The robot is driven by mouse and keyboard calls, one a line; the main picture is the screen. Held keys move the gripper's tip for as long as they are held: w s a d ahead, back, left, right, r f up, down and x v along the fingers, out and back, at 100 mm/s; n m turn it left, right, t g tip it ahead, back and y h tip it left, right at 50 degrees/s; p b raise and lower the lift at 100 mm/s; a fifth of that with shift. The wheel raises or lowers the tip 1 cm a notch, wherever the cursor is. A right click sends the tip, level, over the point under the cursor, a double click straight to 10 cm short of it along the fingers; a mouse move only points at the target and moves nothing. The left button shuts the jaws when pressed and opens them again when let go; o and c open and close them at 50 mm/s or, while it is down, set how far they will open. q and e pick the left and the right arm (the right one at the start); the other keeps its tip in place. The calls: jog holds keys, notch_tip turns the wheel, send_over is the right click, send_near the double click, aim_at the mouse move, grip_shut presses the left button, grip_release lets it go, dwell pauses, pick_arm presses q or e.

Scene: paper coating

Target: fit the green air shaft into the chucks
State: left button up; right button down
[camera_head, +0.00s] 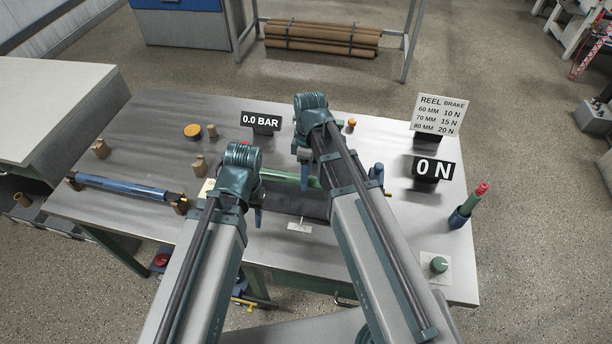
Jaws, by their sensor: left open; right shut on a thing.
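The green air shaft (283,177) lies level near the middle of the table, seen between my two arms. My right gripper (308,178) is shut on it near its right part. My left gripper (258,204) is open at the shaft's left side, and my wrist hides that end. A blue part (376,173), which looks like the right chuck, stands just right of my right arm. The left chuck is hidden or not clear behind my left wrist. I cannot tell whether either shaft end sits in a chuck.
A blue shaft (125,187) rests on wooden blocks at left. A green rod with a red tip (473,199) leans in a blue holder at right. Signs read 0.0 BAR (261,121) and 0 N (433,169). A green knob (439,265) sits front right. A dark strip (296,202) lies below the shaft.

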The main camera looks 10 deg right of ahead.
jog(key=shift+f+b, duration=0.3)
jog(key=shift+f, duration=0.05)
jog(key=shift+c, duration=1.9)
grip_release()
jog(key=shift+r, duration=0.1)
notch_tip(320, 180, up, 13)
jog(key=w+d+p, duration=0.1)
jog(key=w+p, duration=0.1)
jog(key=p, duration=1.1)
jog(key=shift+w+r+p, duration=0.2)
jog(key=shift+w+p, duration=0.05)
jog(key=shift+p, duration=0.05)
